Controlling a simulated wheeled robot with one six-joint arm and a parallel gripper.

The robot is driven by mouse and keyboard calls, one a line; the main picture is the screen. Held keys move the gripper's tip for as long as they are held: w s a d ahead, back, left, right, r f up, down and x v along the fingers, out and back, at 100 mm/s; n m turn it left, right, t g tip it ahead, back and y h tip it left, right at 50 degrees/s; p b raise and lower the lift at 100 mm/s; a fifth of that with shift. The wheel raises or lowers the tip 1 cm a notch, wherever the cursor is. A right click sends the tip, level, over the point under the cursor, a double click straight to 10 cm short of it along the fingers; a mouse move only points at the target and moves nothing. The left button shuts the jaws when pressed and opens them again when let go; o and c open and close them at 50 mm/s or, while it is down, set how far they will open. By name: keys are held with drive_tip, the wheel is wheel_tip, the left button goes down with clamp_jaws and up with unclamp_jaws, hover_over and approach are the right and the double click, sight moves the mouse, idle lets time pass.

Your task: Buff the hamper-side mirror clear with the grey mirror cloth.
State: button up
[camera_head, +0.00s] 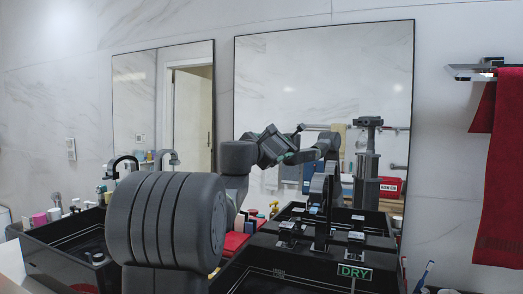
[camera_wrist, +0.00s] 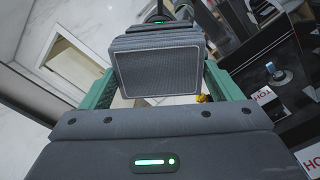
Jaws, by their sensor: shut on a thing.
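My gripper (camera_wrist: 160,88) is shut on a thick grey pad with a pale outline, the grey mirror cloth (camera_wrist: 158,70), held between green fingers. In the head view my gripper (camera_head: 287,150) is raised in front of the large right mirror (camera_head: 320,75), near its lower middle. The cloth is hard to make out there, and I cannot tell whether it touches the glass. A smaller mirror (camera_head: 134,95) hangs to the left. No hamper is clearly visible, so I cannot tell which mirror is hamper-side. I cannot clearly make out haze on the glass.
Black basins stand below the mirrors, one at left (camera_head: 45,255). A green-lettered DRY label (camera_head: 355,272) is at front right. A dark tap (camera_head: 124,162) and small bottles crowd the left counter. A red towel (camera_head: 500,165) hangs at right. My arm covers the middle counter.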

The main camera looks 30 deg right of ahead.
sight(285, 140)
drive_tip(key=shift+s+d, duration=2)
drive_tip(key=shift+s, duration=0.15)
wheel_tip(285, 140, up, 3)
drive_tip(key=shift+f+p, duration=0.2)
drive_tip(key=shift+p, duration=0.8)
drive_tip(key=shift+w+a+f, duration=0.1)
drive_tip(key=shift+w+a, duration=0.3)
drive_tip(key=shift+w, duration=0.05)
drive_tip(key=w+a, duration=0.9)
drive_tip(key=w, duration=0.1)
drive_tip(key=shift+w+a+p, duration=0.15)
drive_tip(key=shift+w+p, duration=0.15)
drive_tip(key=shift+p, duration=0.15)
drive_tip(key=shift+a, duration=0.1)
drive_tip(key=shift+b+v, duration=1.15)
drive_tip(key=shift+v, duration=1.75)
